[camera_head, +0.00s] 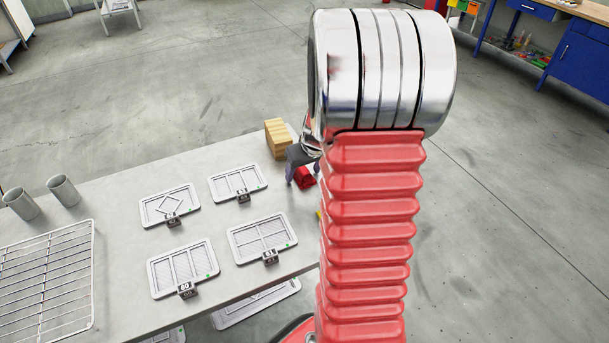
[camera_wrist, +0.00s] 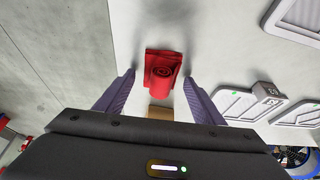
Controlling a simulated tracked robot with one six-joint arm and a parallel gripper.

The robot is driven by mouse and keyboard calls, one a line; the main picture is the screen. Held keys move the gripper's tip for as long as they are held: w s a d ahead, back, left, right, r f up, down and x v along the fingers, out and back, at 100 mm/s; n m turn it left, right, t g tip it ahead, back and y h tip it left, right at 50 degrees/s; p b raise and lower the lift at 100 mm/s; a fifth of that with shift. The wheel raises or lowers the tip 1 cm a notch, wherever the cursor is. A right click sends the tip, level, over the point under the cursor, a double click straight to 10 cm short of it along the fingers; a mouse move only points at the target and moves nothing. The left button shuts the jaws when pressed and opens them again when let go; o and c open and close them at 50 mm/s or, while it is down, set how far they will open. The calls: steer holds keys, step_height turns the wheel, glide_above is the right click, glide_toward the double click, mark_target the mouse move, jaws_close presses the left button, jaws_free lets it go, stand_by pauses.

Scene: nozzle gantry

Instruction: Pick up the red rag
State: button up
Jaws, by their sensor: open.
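In the head view the red rag (camera_head: 304,178) lies near the table's right end, beside the fingers of my gripper (camera_head: 302,180). My red, ribbed arm hides part of that table end.
A tan wooden block (camera_head: 277,139) stands just behind the rag. Several grey panels (camera_head: 239,183) lie on the table to the left. A wire rack (camera_head: 45,285) and two grey cups (camera_head: 62,191) are farther left. A blue workbench (camera_head: 580,50) stands far right.

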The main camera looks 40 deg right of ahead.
mark_target(304, 169)
stand_by(0.4)
steer(key=c, duration=1.1)
steer(key=shift+r, duration=0.1)
step_height(304, 169, up, 10)
steer(key=shift+f, duration=0.1)
stand_by(0.4)
